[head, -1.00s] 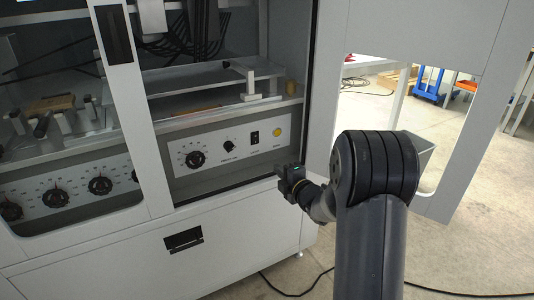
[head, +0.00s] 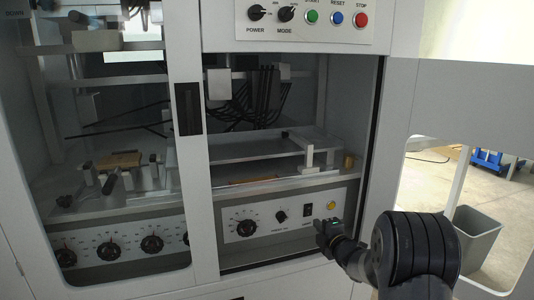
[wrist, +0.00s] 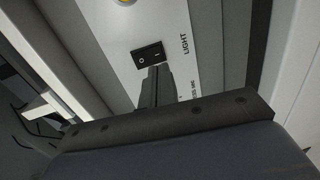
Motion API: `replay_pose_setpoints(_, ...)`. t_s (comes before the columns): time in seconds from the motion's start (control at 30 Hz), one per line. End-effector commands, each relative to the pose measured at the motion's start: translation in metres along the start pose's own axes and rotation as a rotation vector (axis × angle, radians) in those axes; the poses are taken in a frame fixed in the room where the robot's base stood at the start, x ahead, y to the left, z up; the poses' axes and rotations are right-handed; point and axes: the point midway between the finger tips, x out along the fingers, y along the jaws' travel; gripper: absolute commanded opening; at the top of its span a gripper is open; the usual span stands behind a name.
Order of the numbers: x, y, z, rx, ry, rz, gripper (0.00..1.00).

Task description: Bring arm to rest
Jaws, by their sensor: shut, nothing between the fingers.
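My gripper (head: 326,228) shows in the head view at the lower right of the open machine bay, in front of the lower control panel (head: 272,226). Its jaws are shut with nothing between them. In the wrist view the narrow shut fingers (wrist: 155,88) point at the panel, just below a black rocker switch (wrist: 149,54) beside the word LIGHT. I cannot tell whether the fingertips touch the panel. My arm reaches in from the lower right of the head view, and its large dark joint hides part of the cabinet's lower right.
The box former's frame post (head: 370,150) stands close to the right of my gripper. An open door panel (head: 470,110) with a window is further right. A grey bin (head: 480,238) stands on the floor behind it. Upper buttons, including a red STOP (head: 361,19), are overhead.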

Motion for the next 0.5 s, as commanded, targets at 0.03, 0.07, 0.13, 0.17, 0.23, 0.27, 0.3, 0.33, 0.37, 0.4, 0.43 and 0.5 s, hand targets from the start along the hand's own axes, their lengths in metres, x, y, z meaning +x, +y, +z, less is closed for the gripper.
replay_pose_setpoints(0.03, -0.005, 0.005, 0.001, 0.000, -0.001, -0.004, 0.00)
replay_pose_setpoints(0.07, -0.008, 0.005, 0.001, 0.001, -0.001, -0.006, 0.00)
replay_pose_setpoints(0.13, -0.014, 0.003, 0.001, 0.001, -0.001, -0.006, 0.00)
replay_pose_setpoints(0.17, -0.016, 0.002, 0.001, 0.000, -0.001, -0.006, 0.00)
replay_pose_setpoints(0.23, -0.021, 0.002, 0.001, 0.000, 0.000, -0.006, 0.00)
replay_pose_setpoints(0.27, -0.023, 0.002, 0.001, 0.000, 0.000, -0.006, 0.00)
replay_pose_setpoints(0.3, -0.024, 0.002, 0.001, 0.000, 0.000, -0.006, 0.00)
replay_pose_setpoints(0.33, -0.025, 0.001, 0.001, 0.001, 0.000, -0.006, 0.00)
replay_pose_setpoints(0.37, -0.026, 0.001, 0.001, 0.001, 0.000, -0.006, 0.00)
replay_pose_setpoints(0.4, -0.026, 0.001, 0.001, 0.001, 0.000, -0.006, 0.00)
replay_pose_setpoints(0.43, -0.027, 0.001, 0.001, 0.000, 0.000, -0.005, 0.00)
replay_pose_setpoints(0.5, -0.027, 0.001, 0.001, 0.000, 0.000, -0.005, 0.00)
